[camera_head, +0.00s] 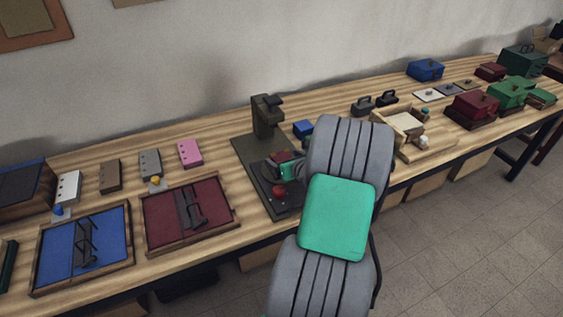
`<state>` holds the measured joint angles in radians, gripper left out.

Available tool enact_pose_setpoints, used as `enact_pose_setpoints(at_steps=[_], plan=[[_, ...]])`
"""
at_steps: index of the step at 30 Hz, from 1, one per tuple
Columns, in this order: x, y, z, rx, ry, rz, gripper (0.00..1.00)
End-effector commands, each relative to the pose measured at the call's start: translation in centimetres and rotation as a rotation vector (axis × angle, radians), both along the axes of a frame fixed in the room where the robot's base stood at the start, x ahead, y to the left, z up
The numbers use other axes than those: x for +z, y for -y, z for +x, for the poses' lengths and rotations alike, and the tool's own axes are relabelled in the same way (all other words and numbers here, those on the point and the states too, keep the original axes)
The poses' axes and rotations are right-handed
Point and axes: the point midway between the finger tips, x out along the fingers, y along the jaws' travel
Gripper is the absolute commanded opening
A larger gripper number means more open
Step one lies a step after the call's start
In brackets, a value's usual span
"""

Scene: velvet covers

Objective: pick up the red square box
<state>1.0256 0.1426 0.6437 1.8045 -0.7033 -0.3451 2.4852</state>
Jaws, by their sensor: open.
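My gripper (289,168) is partly in view at the end of my grey and green arm, low over a dark stand in the middle of the table. My arm hides part of it, and the jaws are open. A small dark red piece shows right at the gripper; I cannot tell whether it is a box or whether the jaws touch it. A dark red box (474,107) with a handle on top stands at the right of the table. A smaller dark red box (490,71) sits behind it. Both are well apart from my gripper.
The dark stand (251,160) has an upright post and a round red knob (279,191). A blue tray (60,250) and a dark red tray (216,232) lie at left. A wooden tray (432,153), a blue box (425,70) and green boxes (508,94) are at right.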

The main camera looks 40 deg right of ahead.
Motion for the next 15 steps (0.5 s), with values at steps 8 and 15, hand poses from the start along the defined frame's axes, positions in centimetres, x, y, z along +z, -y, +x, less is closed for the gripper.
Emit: enact_pose_setpoints(at_steps=[8,15], plan=[[-1.7,1.1,3.8,0.001,-0.001,-0.002,0.87],[-1.8,1.2,3.8,-0.001,0.0,-0.002,0.85]])
